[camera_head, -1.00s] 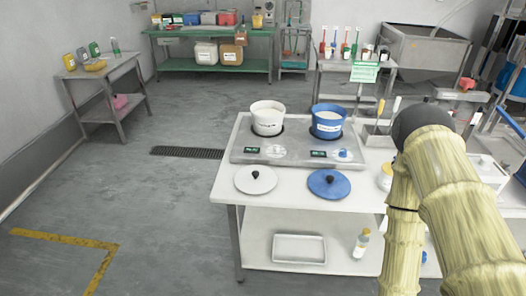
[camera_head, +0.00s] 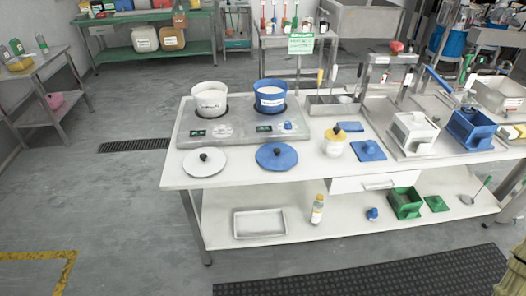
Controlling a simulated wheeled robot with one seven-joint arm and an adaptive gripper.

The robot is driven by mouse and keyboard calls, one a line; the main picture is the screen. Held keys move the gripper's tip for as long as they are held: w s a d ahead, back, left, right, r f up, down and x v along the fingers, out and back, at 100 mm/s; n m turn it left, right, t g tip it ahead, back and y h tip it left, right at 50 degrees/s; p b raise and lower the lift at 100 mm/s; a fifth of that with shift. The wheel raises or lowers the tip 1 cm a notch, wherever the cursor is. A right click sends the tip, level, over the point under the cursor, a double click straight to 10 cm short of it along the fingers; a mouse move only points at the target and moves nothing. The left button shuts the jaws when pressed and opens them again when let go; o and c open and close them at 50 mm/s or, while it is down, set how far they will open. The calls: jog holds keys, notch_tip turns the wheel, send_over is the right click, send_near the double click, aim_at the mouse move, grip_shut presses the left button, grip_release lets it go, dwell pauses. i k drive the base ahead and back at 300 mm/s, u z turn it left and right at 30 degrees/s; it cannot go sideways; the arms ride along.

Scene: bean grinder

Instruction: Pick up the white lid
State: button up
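The white lid (camera_head: 204,163) is a flat round disc with a black knob. It lies on the white table (camera_head: 240,178) near its front left corner, with nothing on it. A blue round lid (camera_head: 276,157) with a dark knob lies to its right. The white pot (camera_head: 210,102) and the blue pot (camera_head: 271,96) stand open on the grey heater base behind the lids. My gripper is out of view.
A lower shelf holds a grey tray (camera_head: 259,223), a bottle (camera_head: 317,210) and a green box (camera_head: 404,203). The floor at left is clear.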

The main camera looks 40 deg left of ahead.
aim_at(206, 162)
jog(key=z, duration=0.45)
jog(key=i, duration=0.75)
jog(key=u, duration=2.75)
